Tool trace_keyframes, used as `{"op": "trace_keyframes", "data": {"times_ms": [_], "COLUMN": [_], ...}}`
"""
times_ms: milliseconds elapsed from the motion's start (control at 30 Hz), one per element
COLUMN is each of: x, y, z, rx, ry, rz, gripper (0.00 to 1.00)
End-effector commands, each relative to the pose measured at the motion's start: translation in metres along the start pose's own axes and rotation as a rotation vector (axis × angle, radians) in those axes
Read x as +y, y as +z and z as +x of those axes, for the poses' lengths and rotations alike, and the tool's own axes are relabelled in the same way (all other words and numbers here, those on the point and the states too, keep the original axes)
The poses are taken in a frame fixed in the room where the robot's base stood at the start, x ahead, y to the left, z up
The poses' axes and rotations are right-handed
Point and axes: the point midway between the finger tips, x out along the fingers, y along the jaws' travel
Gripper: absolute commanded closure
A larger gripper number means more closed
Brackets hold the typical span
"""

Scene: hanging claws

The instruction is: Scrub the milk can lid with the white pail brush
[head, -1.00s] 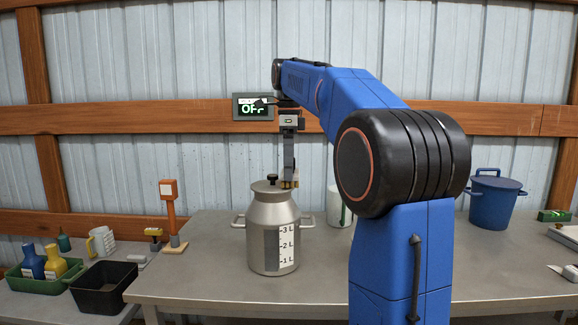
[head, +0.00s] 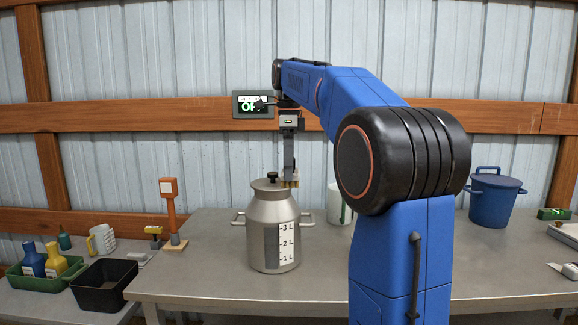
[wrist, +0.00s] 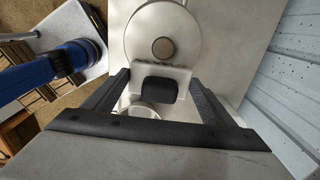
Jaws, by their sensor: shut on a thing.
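The milk can (head: 273,240) is a grey metal can with two side handles and a litre scale, upright on the table. Its round lid (head: 268,186) has a dark knob and also shows in the wrist view (wrist: 139,38). My gripper (head: 289,164) is above the lid's right side, pointing down. It is shut on the brush, whose tan bristles (head: 291,183) are at the lid's right edge. In the wrist view the brush's white block (wrist: 183,74) and dark grip sit between my fingers and overlap the lid's near edge. Bristle contact is hard to confirm.
A white jug (head: 336,204) stands behind the can, partly hidden by my arm. A blue lidded pail (head: 494,203) is at the right. A black bin (head: 103,290), a green tray with bottles and an orange post (head: 171,212) are at the left. The front table is clear.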

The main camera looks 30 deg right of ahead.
Motion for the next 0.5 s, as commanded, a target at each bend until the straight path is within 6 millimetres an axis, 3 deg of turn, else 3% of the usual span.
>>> {"op": "trace_keyframes", "data": {"times_ms": [300,500], "x": [-0.015,-0.013], "y": [0.000,0.000], "z": [-0.002,-0.002], "rx": [0.000,0.000], "ry": [0.000,0.000], "rz": [0.001,0.000], "gripper": [0.40,0.40]}}
